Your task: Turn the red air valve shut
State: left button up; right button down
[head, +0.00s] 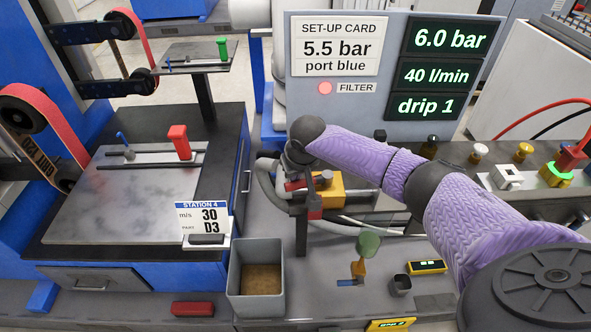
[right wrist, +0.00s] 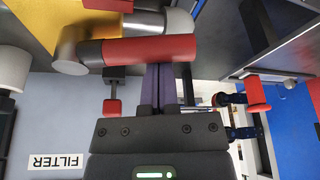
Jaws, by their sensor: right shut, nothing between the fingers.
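My right gripper (right wrist: 167,85) is shut and empty. Its fingertips reach up to the red handle; whether they touch it I cannot tell. In the head view my right arm and wrist partly cover the valve. My left gripper is not in view.
The panel (head: 345,95) reads 6.0 bar, 40 l/min, drip 1; its card says 5.5 bar, port blue. The red lamp (head: 325,88) beside FILTER is lit. A grey bin (head: 240,290) stands in front. A small red cap (right wrist: 112,107) shows near my fingers.

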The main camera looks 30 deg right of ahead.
jog(key=shift+s+a+r+n+p, duration=0.15)
jog(key=shift+s+n+p, duration=0.15)
jog(key=shift+n+p, duration=0.3)
jog(key=shift+s+a+n+y+p, duration=0.15)
jog(key=shift+s+n+y+p, duration=0.4)
jog(key=shift+n+p, duration=0.5)
jog(key=shift+s+n+y+p, duration=0.45)
jog(key=shift+s+n+p, duration=0.5)
jog(key=shift+n, duration=0.2)
jog(key=shift+s+n+y, duration=0.3)
jog(key=shift+s+n, duration=0.2)
jog(key=shift+n, duration=0.4)
jog(key=s+n, duration=0.1)
jog(key=s+n+g+y, duration=0.1)
jog(key=n, duration=0.1)
jog(key=shift+d+f, duration=0.2)
jog(key=shift+d, duration=0.15)
jog(key=shift+s+d+n+g, duration=0.35)
jog(key=shift+s+n, duration=0.2)
jog(key=shift+n, duration=0.65)
jog(key=shift+s+d, duration=0.2)
jog(key=shift+s, duration=0.1)
jog(key=shift+d, duration=0.1)
